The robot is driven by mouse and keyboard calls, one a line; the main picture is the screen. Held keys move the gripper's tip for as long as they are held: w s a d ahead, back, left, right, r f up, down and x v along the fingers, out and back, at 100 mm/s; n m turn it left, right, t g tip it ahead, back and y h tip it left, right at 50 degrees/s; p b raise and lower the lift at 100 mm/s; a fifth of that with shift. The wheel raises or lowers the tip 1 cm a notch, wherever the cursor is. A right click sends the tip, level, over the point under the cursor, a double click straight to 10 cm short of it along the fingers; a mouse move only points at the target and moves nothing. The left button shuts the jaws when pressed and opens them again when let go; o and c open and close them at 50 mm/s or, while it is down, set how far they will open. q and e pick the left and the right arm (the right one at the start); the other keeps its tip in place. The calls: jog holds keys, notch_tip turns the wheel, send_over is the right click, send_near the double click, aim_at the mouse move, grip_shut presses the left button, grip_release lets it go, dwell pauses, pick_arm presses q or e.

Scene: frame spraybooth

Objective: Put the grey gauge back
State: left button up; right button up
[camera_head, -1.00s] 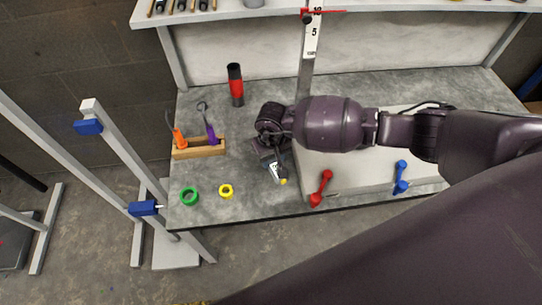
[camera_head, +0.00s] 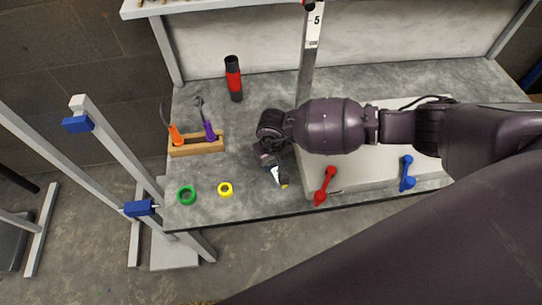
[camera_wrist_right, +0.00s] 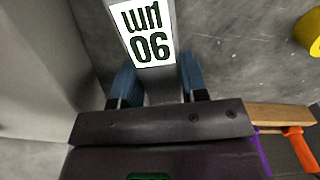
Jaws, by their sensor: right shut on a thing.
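The grey gauge shows in the wrist view as a grey body (camera_wrist_right: 172,14) with a white label reading "µm 90" upside down. My right gripper (camera_wrist_right: 158,82) has its blue fingers on either side of the gauge and is shut on it. In the head view the gauge (camera_head: 278,175) sticks out below the right gripper (camera_head: 268,158), over the bench (camera_head: 245,205) near its front edge. A yellow spot shows at its lower end. I cannot tell whether it touches the bench. My left gripper is in neither view.
A wooden block (camera_head: 197,149) holds orange- and purple-handled tools at left. A green ring (camera_head: 186,195) and a yellow ring (camera_head: 225,188) lie at the front. A red-black cylinder (camera_head: 234,79) stands behind. A pale slab (camera_head: 345,174) with red (camera_head: 325,186) and blue (camera_head: 407,174) handles lies right.

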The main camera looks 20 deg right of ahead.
jog(key=shift+f, duration=0.45)
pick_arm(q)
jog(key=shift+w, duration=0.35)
pick_arm(e)
jog(key=o, duration=1.2)
jog(key=shift+c, duration=0.2)
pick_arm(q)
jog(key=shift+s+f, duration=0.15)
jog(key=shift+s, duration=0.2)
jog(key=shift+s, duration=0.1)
pick_arm(e)
jog(key=shift+r, duration=0.25)
notch_tip(320, 180, up, 9)
jog(key=shift+r+p, duration=0.1)
jog(key=shift+p, duration=0.95)
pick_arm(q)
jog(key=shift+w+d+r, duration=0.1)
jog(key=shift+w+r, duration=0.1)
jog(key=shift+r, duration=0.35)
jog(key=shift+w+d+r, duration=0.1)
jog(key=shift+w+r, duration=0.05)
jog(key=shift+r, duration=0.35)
pick_arm(e)
jog(key=shift+r, duration=0.6)
